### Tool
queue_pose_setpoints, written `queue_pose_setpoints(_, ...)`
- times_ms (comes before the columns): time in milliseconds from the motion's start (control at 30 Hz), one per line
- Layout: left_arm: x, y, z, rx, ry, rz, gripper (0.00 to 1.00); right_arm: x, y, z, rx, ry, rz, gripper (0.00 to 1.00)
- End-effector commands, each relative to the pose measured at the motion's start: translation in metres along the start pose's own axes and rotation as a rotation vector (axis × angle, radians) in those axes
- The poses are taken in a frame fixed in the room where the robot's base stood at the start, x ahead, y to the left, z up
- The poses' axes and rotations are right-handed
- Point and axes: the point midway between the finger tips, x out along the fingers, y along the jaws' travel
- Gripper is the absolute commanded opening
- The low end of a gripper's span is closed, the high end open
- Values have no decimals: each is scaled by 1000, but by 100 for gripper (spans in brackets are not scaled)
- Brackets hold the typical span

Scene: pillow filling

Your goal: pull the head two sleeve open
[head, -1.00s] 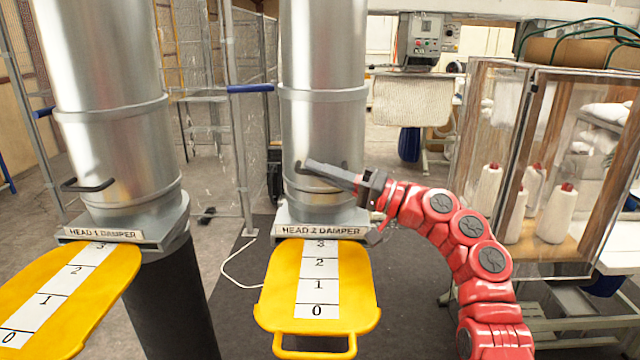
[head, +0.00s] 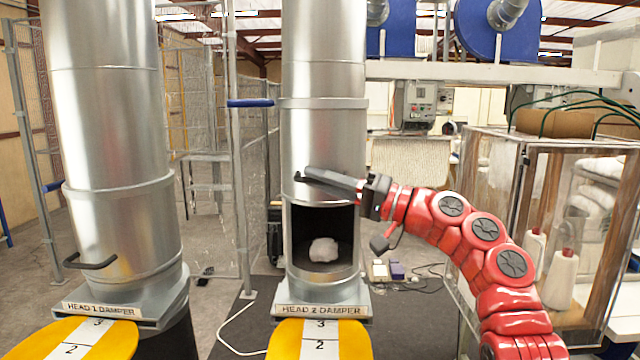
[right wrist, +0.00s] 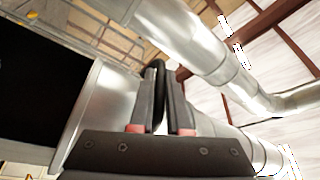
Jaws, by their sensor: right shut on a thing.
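The head two sleeve (head: 323,150) is the metal sleeve on the right-hand duct, above the "HEAD 2 DAMPER" label (head: 321,311). It stands raised, and a dark opening (head: 300,232) shows below it with a white clump of filling (head: 323,250) inside. My right gripper (head: 338,180) is at the front of the sleeve. In the right wrist view its fingers (right wrist: 160,115) are shut on the black sleeve handle (right wrist: 158,85). In the head view the gripper mostly hides that handle. My left gripper is not in view.
The head one sleeve (head: 120,225) is down on the left duct, its black handle (head: 90,262) in front. Yellow damper plates (head: 290,340) stick out below both ducts. A clear-sided cabinet (head: 500,190) with white cones stands right, close to my right arm.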

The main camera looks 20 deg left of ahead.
Motion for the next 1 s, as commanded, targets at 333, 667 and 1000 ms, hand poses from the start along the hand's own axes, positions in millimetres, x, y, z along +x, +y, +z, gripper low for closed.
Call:
queue_pose_setpoints(333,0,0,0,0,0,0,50,0,0,-1,0,2,0,45)
queue_pose_setpoints(667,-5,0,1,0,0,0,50,-7,2,0,0,1,0,45)
queue_pose_setpoints(1000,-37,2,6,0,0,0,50,-85,7,2,-1,3,3,45)
